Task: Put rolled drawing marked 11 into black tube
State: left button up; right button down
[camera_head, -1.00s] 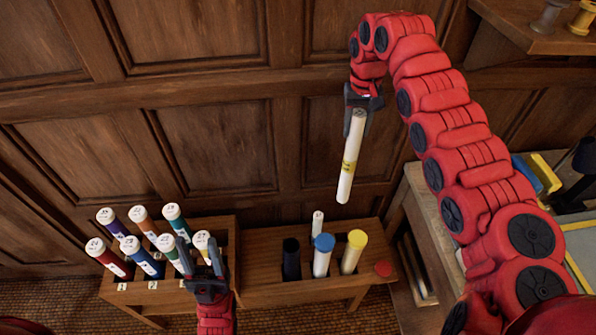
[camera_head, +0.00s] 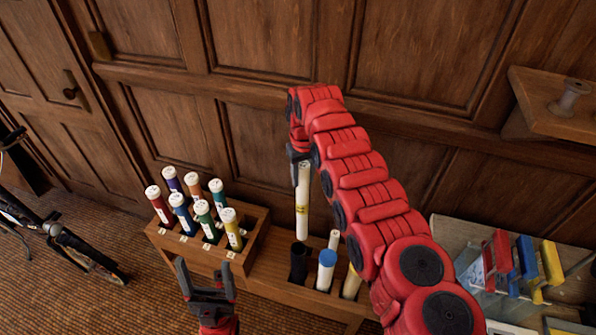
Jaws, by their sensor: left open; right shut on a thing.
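My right gripper (camera_head: 300,158) is shut on the upper end of a white rolled drawing (camera_head: 302,190) with a yellow label. The drawing hangs nearly upright; I cannot read its mark. Its lower end appears just above the black tube (camera_head: 298,266), which stands open in the wooden stand. In this view I cannot tell whether the end is exactly over the mouth. My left gripper (camera_head: 205,285) is open and empty, in front of the rack of rolls.
A wooden rack (camera_head: 250,240) at left holds several rolls with coloured bands. Beside the black tube stand a blue-topped tube (camera_head: 327,268), a thin white roll (camera_head: 334,240) and a partly hidden yellow tube (camera_head: 352,283). A bench with coloured tools (camera_head: 525,258) is at right.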

jog(key=shift+s+a+f, duration=0.15)
jog(key=shift+a+f, duration=0.1)
jog(key=shift+a, duration=0.25)
jog(key=b, duration=0.3)
send_over(299, 222)
jog(key=shift+n, duration=0.3)
jog(key=f, duration=0.5)
jog(key=shift+w+f, duration=0.25)
jog(key=shift+w, duration=0.15)
notch_tip(299, 222, down, 16)
jog(key=b, duration=1.5)
jog(key=shift+b, duration=0.3)
jog(key=shift+c, duration=1.6)
grip_release()
